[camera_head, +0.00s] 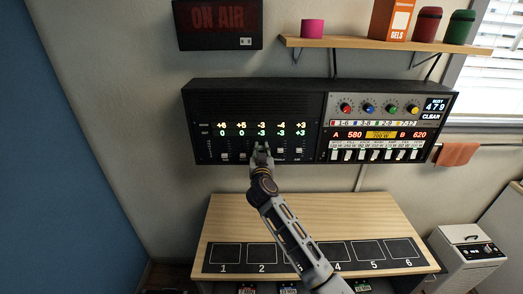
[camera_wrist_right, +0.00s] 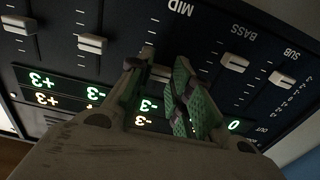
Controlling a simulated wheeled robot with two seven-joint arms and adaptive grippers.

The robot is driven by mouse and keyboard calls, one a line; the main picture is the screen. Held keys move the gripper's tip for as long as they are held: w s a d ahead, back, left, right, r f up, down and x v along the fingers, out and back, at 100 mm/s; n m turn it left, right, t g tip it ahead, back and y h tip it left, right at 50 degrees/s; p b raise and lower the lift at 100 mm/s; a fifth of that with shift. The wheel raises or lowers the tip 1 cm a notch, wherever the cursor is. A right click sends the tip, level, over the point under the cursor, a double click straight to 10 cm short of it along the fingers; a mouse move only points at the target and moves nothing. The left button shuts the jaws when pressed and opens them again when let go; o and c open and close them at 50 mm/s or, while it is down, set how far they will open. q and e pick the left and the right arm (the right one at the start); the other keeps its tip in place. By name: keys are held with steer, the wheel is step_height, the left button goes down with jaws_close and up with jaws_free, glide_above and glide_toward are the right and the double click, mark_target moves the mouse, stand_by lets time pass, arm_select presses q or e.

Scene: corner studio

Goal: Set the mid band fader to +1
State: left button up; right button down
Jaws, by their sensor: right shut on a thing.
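The mid band fader (camera_wrist_right: 160,73) is the middle one on the black equalizer panel (camera_head: 196,110), under the MID label in the inverted right wrist view. My right gripper (camera_wrist_right: 158,70) is shut on its cap, one green-padded finger on each side, hiding part of it. In the head view my right gripper (camera_head: 261,149) covers the mid fader. The middle column of the display (camera_head: 262,129) reads -3 in amber above and -3 in green below. My left gripper is not in view.
Neighbouring fader caps stand close on both sides: the bass cap (camera_wrist_right: 235,62) and another cap (camera_wrist_right: 92,44). A lighting console (camera_head: 382,120) adjoins the panel on the right. Below is a wooden table (camera_head: 300,215) with numbered dark squares. A shelf (camera_head: 380,43) hangs above.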

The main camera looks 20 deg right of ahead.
steer(key=c, duration=1.3)
jaws_free()
steer(key=shift+s, duration=0.15)
steer(key=shift+v, duration=5.85)
